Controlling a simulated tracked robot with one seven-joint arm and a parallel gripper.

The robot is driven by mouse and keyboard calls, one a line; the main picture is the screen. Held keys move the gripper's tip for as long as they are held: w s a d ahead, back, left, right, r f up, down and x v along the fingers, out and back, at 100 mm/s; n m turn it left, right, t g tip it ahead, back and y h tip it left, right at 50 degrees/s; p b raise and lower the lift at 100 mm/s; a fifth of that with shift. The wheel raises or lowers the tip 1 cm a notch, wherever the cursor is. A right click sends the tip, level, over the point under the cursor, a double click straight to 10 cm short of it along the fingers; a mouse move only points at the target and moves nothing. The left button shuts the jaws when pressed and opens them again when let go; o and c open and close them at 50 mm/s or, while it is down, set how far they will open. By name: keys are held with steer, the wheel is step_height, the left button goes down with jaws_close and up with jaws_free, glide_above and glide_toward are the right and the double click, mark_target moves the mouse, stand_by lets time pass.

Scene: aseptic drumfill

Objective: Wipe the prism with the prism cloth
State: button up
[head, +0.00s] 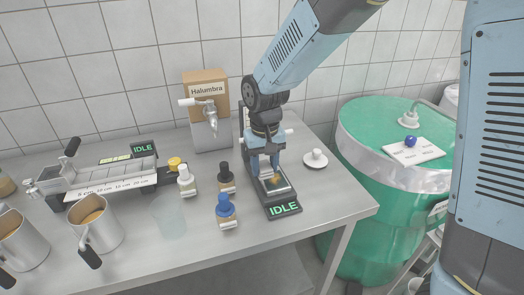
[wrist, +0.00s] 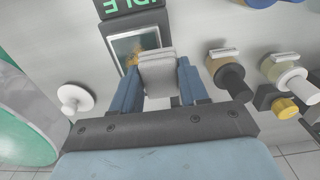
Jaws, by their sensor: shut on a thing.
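The prism (head: 274,184) is the small framed window on top of a dark instrument with a green IDLE display (head: 285,209). An orange-brown patch shows on it, and it also shows in the wrist view (wrist: 134,46). My gripper (head: 263,163) is just above the far part of the instrument, pointing down. In the wrist view its blue fingers are shut on a pale grey folded pad (wrist: 161,75), which looks like the prism cloth. The pad overlaps the prism's near edge in that view and hides part of it. I cannot tell whether it touches the prism.
Capped bottles (head: 225,208) stand left of the instrument. A white round dish with a knob (head: 316,159) is on the right. A Halumbra box (head: 207,89) and tap are behind. A green drum (head: 375,205) stands beyond the table's right edge. Steel jugs (head: 97,222) are at far left.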

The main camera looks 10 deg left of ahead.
mark_target(264, 166)
steer(key=shift+r, duration=2.35)
